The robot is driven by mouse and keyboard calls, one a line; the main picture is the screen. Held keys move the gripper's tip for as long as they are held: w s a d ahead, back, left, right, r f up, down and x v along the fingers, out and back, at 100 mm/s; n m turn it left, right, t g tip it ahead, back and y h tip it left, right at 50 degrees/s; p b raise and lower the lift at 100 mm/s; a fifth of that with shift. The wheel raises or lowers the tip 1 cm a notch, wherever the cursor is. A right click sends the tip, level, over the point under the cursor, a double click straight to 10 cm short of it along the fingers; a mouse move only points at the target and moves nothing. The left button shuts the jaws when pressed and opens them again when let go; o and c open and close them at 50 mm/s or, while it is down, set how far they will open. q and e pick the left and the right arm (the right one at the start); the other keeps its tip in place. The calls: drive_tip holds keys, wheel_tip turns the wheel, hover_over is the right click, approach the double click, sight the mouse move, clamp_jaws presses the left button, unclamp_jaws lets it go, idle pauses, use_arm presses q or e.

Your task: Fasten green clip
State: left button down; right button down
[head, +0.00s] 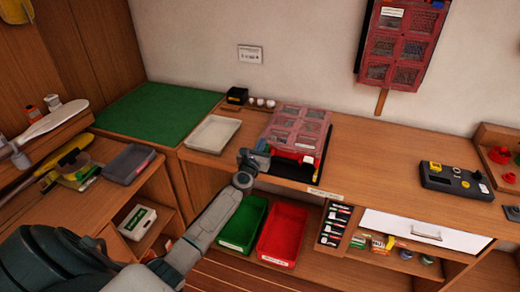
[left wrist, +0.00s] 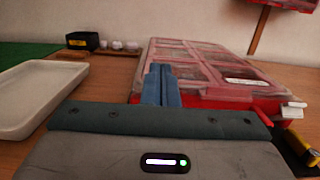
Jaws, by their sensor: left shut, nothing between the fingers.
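A red organizer case (head: 300,124) with a clear compartmented lid lies on a black mat at the workbench's front edge. The left wrist view shows the case (left wrist: 210,60) closely, its lid lying down over the red body. My left gripper (head: 258,150) is at the case's front left; its blue-grey fingers (left wrist: 162,82) are shut together and empty, in front of the case's near left part. I cannot tell whether they touch it. A pale latch-like piece (left wrist: 293,108) sticks out at the case's near right corner. I cannot make out any green clip; the fingers may hide it. My right gripper is not in view.
A white tray (head: 213,134) stands left of the case, with a green mat (head: 158,116) beyond. A black box (head: 237,96) and small white cups are behind. Green (head: 243,224) and red (head: 282,234) bins sit below.

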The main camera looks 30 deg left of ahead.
use_arm(q)
drive_tip(key=shift+w+a+r, duration=0.15)
drive_tip(key=shift+w+r, duration=0.05)
drive_tip(key=shift+w, duration=0.25)
idle(1.1)
